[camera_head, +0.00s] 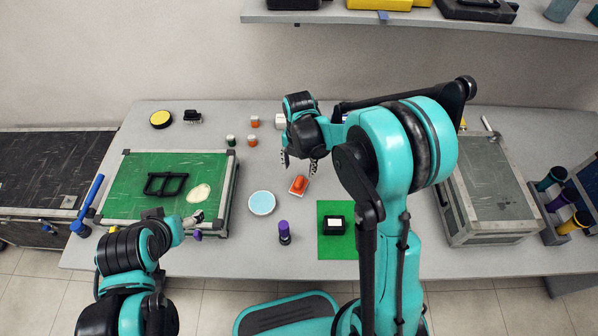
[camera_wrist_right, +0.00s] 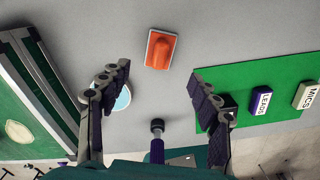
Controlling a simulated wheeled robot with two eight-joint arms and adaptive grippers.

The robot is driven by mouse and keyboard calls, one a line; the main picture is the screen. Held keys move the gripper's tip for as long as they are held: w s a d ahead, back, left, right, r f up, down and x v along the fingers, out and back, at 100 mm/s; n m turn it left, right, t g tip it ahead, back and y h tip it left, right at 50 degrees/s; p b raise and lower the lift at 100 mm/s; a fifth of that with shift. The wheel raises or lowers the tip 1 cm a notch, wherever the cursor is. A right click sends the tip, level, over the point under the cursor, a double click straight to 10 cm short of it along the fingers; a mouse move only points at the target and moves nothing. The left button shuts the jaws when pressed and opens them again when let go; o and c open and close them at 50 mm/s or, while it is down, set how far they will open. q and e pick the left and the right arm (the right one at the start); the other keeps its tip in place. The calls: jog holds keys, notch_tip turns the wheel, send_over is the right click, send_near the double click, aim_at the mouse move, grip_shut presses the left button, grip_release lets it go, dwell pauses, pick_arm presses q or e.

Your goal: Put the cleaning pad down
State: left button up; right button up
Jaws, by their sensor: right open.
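The cleaning pad looks to be the orange block with a raised grip on a pale base (camera_head: 298,185), lying flat on the grey table. In the right wrist view the orange pad (camera_wrist_right: 160,50) lies beyond the fingertips, between their lines and apart from both. My right gripper (camera_head: 299,164) is above and just behind the pad, fingers pointing down. It is open and empty, and its spread fingers (camera_wrist_right: 158,76) show in the wrist view. My left gripper (camera_head: 195,227) is low at the front right corner of the green board; its finger opening is unclear.
A green mat (camera_head: 327,248) with a black block lies to the right. A framed green board (camera_head: 125,190) fills the left. A grey case (camera_head: 490,190) is far right.

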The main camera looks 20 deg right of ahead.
jog(key=s+d+r+m+t, duration=0.1)
jog(key=s+r+m, duration=0.2)
jog(key=r+m, duration=0.3)
jog(key=s+r+m+t, duration=0.2)
jog(key=s+r+m, duration=0.2)
jog(key=r+m, duration=0.15)
jog(key=s+d+r+m+t, duration=0.1)
jog(key=s+r+m+t, duration=0.2)
jog(key=s+m, duration=0.7)
jog(key=m+t, duration=0.1)
jog(key=m, duration=0.6)
jog(key=shift+d+r, duration=0.25)
jog(key=shift+d, duration=0.15)
